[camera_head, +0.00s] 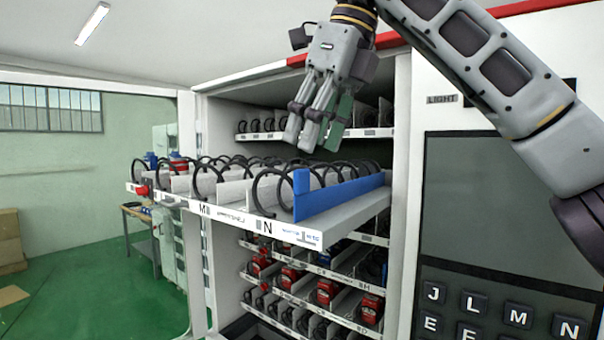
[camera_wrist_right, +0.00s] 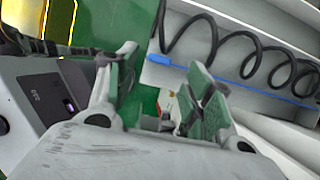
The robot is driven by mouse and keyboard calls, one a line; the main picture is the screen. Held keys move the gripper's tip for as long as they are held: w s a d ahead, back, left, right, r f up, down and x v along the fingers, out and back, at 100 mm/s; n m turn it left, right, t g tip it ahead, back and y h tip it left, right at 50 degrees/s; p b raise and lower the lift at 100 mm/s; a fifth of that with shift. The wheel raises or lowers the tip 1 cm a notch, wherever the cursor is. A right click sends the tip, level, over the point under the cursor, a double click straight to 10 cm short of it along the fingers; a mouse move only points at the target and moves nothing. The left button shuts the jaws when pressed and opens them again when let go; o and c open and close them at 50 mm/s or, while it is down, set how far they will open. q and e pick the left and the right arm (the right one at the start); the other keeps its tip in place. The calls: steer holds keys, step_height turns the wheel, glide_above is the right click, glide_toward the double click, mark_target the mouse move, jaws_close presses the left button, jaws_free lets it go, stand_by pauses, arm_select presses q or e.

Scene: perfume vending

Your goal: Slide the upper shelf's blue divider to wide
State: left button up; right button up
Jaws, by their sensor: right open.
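The blue divider (camera_head: 340,193) stands upright along the right part of the pulled-out upper shelf (camera_head: 262,224), beside the last black coil in the lane marked N. A thin blue edge (camera_wrist_right: 262,88) also shows in the right wrist view, beside a black coil. My right gripper (camera_head: 307,140) is above the shelf and the divider, with its fingers pointing down. It is open and empty, its green finger pads apart in the right wrist view (camera_wrist_right: 160,85). It does not appear to touch the divider. My left gripper is not in view.
Several black coils (camera_head: 208,182) and grey dividers fill the shelf to the left. Lower shelves with red items (camera_head: 328,291) sit below. The machine's white front with a dark screen (camera_head: 490,205) and keypad stands to the right. Open green floor (camera_head: 90,285) lies at left.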

mark_target(302, 172)
steer(key=shift+x, duration=3.45)
jaws_close()
